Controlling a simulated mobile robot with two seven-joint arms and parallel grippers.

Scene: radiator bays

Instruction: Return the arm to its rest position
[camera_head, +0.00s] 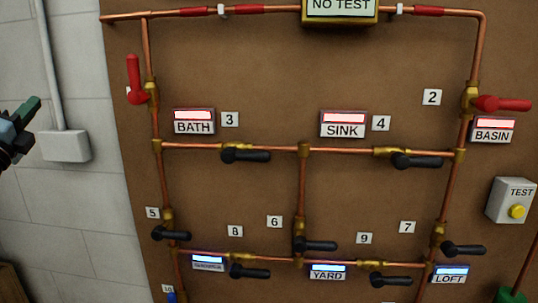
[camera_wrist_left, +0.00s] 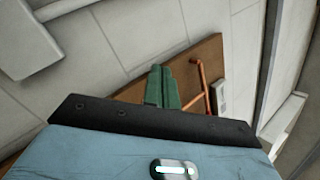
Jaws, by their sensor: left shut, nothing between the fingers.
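My left gripper (camera_head: 30,106) shows at the left edge of the head view, in front of the pale block wall and left of the brown board (camera_head: 250,185). Its green fingers are together and hold nothing. In the left wrist view the shut green fingers (camera_wrist_left: 162,86) point toward the board (camera_wrist_left: 205,60) and a copper pipe, seen at a tilt. The gripper looks apart from the board and its valves. My right gripper is not in view.
The board carries copper pipes with red-handled valves (camera_head: 134,80) and several black-handled valves (camera_head: 245,155). Signs include BATH (camera_head: 194,127), SINK (camera_head: 343,130) and BASIN (camera_head: 492,136). A TEST box (camera_head: 512,200) with a yellow button is at right. A white wall box (camera_head: 66,146) with conduit is at left.

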